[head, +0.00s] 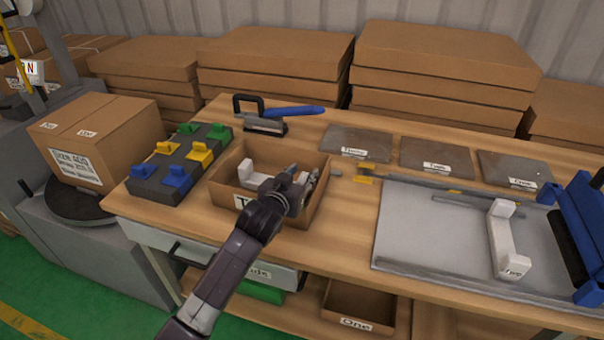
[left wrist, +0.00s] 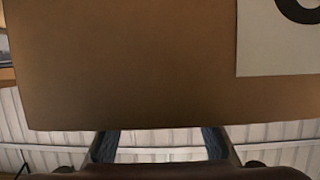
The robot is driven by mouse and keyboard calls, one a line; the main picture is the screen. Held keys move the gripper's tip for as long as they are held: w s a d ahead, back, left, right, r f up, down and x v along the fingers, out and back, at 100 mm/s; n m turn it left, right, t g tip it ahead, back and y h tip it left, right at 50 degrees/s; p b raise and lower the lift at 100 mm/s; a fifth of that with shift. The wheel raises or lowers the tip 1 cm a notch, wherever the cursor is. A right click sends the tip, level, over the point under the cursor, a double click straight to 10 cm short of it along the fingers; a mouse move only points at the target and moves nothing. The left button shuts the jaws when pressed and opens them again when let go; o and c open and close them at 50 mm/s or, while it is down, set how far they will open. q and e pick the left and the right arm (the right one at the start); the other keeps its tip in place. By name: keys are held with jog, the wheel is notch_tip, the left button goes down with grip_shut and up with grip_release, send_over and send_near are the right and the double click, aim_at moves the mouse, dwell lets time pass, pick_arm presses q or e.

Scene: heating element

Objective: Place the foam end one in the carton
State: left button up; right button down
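An open cardboard carton (head: 318,205) stands on the workbench, with a front label beginning with "T" that my arm partly covers. A white foam end (head: 252,180) lies inside it at the left. My left gripper (head: 303,182) is over the carton, its arm crossing the front wall. In the left wrist view its fingers (left wrist: 160,146) are apart, with only pale background between them; the carton's front wall (left wrist: 120,70) fills most of that view. My right gripper is not in view.
A grey tray (head: 420,235) with a blue fixture (head: 585,235) covers the bench's right. A dark block (head: 150,188) with coloured clips stands left of the carton. A sealer with a blue handle (head: 290,111) is behind. A bin labelled "One" (head: 375,300) is below.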

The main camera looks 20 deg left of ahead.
pick_arm(q)
jog(key=shift+r, duration=0.1)
jog(key=shift+s+r, duration=0.1)
jog(key=shift+r, duration=0.55)
jog(key=v, duration=1.1)
jog(key=shift+s, duration=0.35)
